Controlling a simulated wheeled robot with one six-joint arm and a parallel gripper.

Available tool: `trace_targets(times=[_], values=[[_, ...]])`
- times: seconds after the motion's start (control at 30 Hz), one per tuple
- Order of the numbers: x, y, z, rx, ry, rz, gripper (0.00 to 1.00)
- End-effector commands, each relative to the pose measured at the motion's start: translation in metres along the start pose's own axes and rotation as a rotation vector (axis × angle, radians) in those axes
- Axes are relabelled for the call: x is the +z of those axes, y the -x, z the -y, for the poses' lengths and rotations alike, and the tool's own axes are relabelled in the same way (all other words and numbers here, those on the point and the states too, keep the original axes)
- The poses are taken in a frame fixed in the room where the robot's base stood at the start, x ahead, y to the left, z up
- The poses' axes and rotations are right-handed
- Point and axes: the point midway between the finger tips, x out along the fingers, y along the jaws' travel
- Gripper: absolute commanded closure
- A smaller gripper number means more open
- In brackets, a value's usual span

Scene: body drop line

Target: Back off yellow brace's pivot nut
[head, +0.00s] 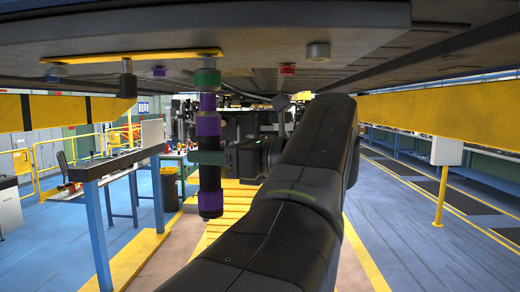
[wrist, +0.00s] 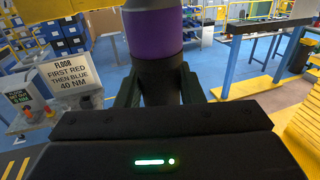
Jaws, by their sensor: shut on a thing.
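The yellow brace (head: 85,58) is a flat bar under the dark body floor at the upper left of the head view. My gripper (head: 208,158) is shut on an upright black and purple nutrunner (head: 209,178). The tool also shows in the wrist view (wrist: 155,35), between my gripper's dark green fingers (wrist: 158,92). Its green-banded top (head: 207,78) stands just below the brace's right end. Any nut there is hidden or too small to tell, and I cannot tell whether the tool touches it. A dark grey fitting (head: 128,82) hangs under the brace's middle.
Under the floor are a purple plug (head: 159,72), a red plug (head: 287,69) and a grey plug (head: 318,51). A blue-legged bench (head: 108,168) stands left. A sign (wrist: 72,78) reads "FLOOR FIRST RED THEN BLUE 40 NM".

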Motion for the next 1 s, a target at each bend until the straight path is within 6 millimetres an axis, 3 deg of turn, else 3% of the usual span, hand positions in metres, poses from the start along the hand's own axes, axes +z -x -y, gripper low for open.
trace_targets(times=[0.5,1.0], values=[[-0.03,-0.001,0.0,0.001,-0.001,-0.001,1.0],[-0.037,0.0,0.005,0.0,-0.003,-0.001,1.0]])
